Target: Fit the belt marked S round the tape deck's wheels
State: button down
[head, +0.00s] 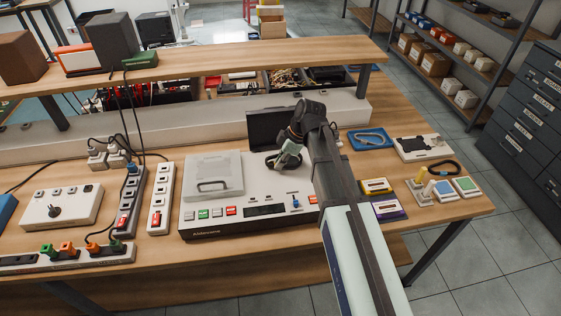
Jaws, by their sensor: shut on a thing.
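The tape deck (222,221) is a light grey machine on the bench, with a dark raised lid (267,124) at its back. My gripper (279,161) is over the deck's right half, in front of the raised lid. It is shut on a small dark thing, which looks like part of a belt. My arm and gripper hide the deck's wheels and most of what is held. A black belt loop (445,168) lies on the bench at the right. A pale loop lies in a blue tray (355,145). I cannot read an S on any belt.
Two cassettes (385,207), coloured pads (465,185) and a white box with a dark top (418,148) lie right of the deck. Power strips (161,199) and a grey control box (62,207) stand at left. A raised wooden shelf (215,58) spans the back.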

jog(key=shift+f+b, duration=0.4)
jog(key=shift+f, duration=0.3)
dwell(0.7)
jog(key=c, duration=1.1)
grip_release()
jog(key=shift+a+r+p+v, duration=0.15)
jog(key=shift+a+p+v, duration=0.35)
jog(key=shift+v, duration=2.45)
jog(key=shift+a+r+p+v, duration=0.15)
jog(key=shift+p+v, duration=0.55)
jog(key=shift+v, duration=2.2)
jog(key=shift+a+r+p+v, duration=0.1)
jog(key=shift+a+p+v, duration=0.4)
jog(key=shift+v, duration=2.45)
jog(key=shift+d, duration=0.15)
